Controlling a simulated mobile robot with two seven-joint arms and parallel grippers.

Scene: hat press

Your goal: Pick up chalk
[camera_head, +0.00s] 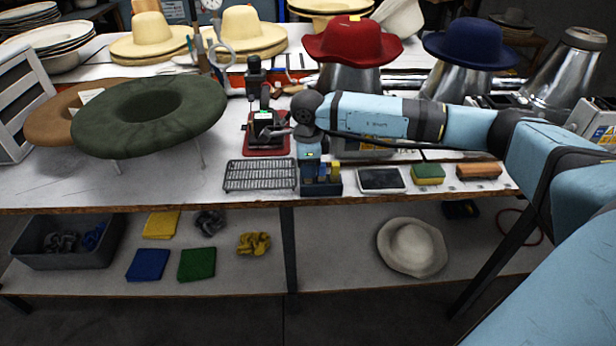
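My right gripper (312,171) comes in on the blue arm from the right and points down over a small dark blue holder (334,187) at the table's front edge. Small yellow pieces (335,169), possibly chalk, stand in the holder beside the gripper. The fingertips are small and dark and overlap the holder, so I cannot tell whether they are open or touch anything. No piece of chalk can be made out for certain. My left gripper is not in view.
A wire rack (260,176) lies left of the holder. A dark tablet-like pad (381,180), a green-yellow sponge (428,174) and a brown brush or block (478,171) lie right. Behind stand a red-based device (267,146), a red hat (352,42) and a green hat (150,117).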

